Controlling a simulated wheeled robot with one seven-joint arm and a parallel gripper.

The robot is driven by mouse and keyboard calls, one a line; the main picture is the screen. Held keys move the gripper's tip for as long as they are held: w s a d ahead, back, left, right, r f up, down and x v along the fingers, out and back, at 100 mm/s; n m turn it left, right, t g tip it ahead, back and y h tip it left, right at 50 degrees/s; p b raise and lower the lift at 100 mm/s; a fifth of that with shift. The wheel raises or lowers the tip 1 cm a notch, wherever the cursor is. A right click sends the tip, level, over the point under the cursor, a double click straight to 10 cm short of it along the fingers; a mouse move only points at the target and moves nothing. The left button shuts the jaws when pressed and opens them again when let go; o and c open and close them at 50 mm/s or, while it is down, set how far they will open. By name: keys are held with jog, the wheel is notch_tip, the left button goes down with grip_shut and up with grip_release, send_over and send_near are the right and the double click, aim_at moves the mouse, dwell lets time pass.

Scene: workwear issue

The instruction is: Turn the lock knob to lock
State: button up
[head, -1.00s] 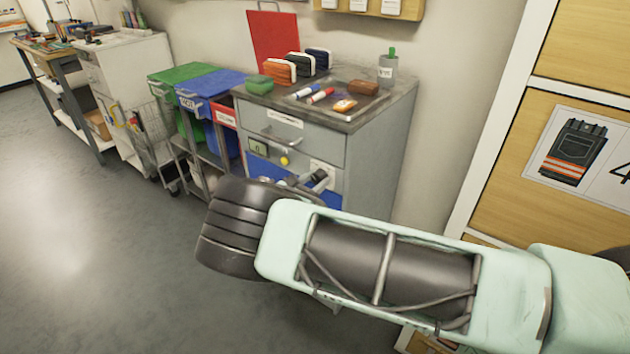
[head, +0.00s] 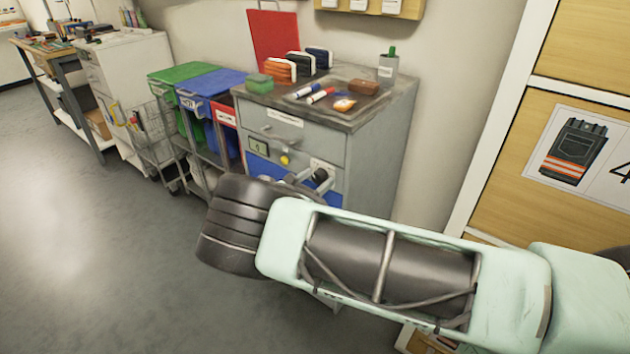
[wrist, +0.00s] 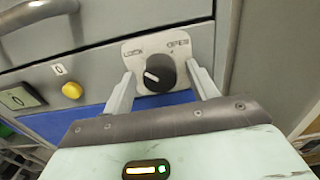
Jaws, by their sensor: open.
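The lock knob (wrist: 158,74) is round and black, on a light plate (wrist: 178,50) on the cabinet front. The plate reads LOCK at upper left and OPEN at upper right. The knob's white mark points left and slightly up, toward the LOCK side. My gripper (wrist: 161,69) is open, with one finger on each side of the knob and a visible gap to it. In the head view, the knob (head: 320,175) shows just beyond my gripper (head: 308,181), whose fingers are partly hidden by my arm.
The grey cabinet (head: 375,150) has a drawer handle (wrist: 35,12) above and left of the plate. A yellow button (wrist: 72,90) and a green display (wrist: 20,98) sit left of it. Blue (head: 212,83) and green bins stand left; the floor at left is clear.

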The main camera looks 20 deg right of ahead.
jog(key=shift+a, duration=0.1)
jog(key=b+v, duration=0.1)
jog(key=v, duration=1.6)
jog(key=shift+s, duration=0.15)
jog(key=s+d+r+m+g+y+p, duration=0.3)
jog(key=s+d+r+m+g+y, duration=0.1)
jog(key=s+d+r+m+g, duration=0.35)
jog(key=s+r+m+g+y+p, duration=0.1)
jog(key=s+r+m+y+p, duration=0.2)
jog(key=s+r, duration=0.7)
jog(key=s+r+m+g+y+p, duration=0.2)
jog(key=s+r+m+y+p, duration=0.2)
jog(key=s+r+m+y, duration=0.3)
jog(key=s+r+y, duration=0.1)
jog(key=s+r, duration=0.2)
jog(key=s, duration=0.4)
jog(key=shift+s+r, duration=0.25)
jog(key=shift+s, duration=0.15)
